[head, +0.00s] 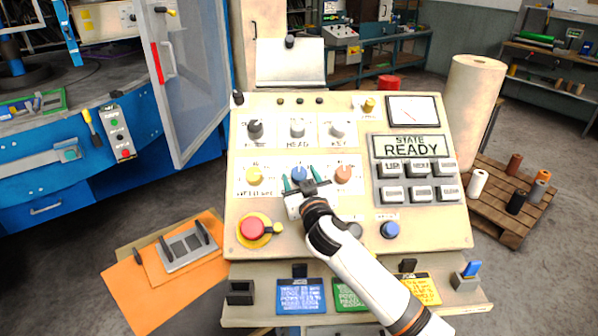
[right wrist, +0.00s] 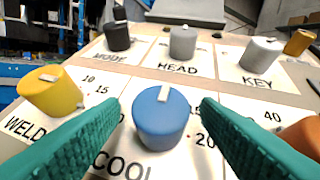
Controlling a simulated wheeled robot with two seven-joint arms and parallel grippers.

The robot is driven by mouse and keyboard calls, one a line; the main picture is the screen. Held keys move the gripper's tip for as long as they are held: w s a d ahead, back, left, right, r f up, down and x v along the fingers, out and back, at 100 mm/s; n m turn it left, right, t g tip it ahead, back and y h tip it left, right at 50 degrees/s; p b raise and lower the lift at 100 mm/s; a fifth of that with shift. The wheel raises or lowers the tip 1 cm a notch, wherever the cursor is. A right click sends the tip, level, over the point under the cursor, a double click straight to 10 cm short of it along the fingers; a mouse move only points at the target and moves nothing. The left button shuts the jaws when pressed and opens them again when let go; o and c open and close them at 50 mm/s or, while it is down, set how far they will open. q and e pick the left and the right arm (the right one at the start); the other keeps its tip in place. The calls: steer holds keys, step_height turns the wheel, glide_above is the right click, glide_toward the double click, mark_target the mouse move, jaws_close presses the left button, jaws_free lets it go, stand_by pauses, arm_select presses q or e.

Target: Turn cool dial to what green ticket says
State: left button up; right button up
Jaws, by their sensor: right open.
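The blue cool dial (head: 299,174) is on the sloped panel, above the label COOL. In the right wrist view the dial (right wrist: 162,120) has a white pointer mark directed away from the camera, roughly straight up. A 20 shows to its right; other scale numbers are partly hidden by my fingers. My right gripper (head: 301,180) is open, with one green finger on each side of the dial; I cannot tell whether they touch it. The green ticket (head: 346,294) stands on the lower ledge, partly covered by my right arm. Its writing is too small to read. My left gripper is out of view.
The yellow weld dial (head: 254,176) and orange dial (head: 343,174) flank the cool dial closely. A red stop button (head: 252,228) is at lower left, grey keys (head: 420,180) at right. Blue (head: 300,296) and yellow (head: 421,289) tickets stand beside the green one.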

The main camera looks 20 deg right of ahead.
steer(key=shift+w+r, duration=0.1)
steer(key=shift+w, duration=0.5)
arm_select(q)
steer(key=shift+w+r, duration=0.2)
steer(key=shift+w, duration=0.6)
arm_select(e)
steer(key=shift+w, duration=0.15)
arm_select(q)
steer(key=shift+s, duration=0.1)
arm_select(e)
steer(key=shift+c, duration=0.3)
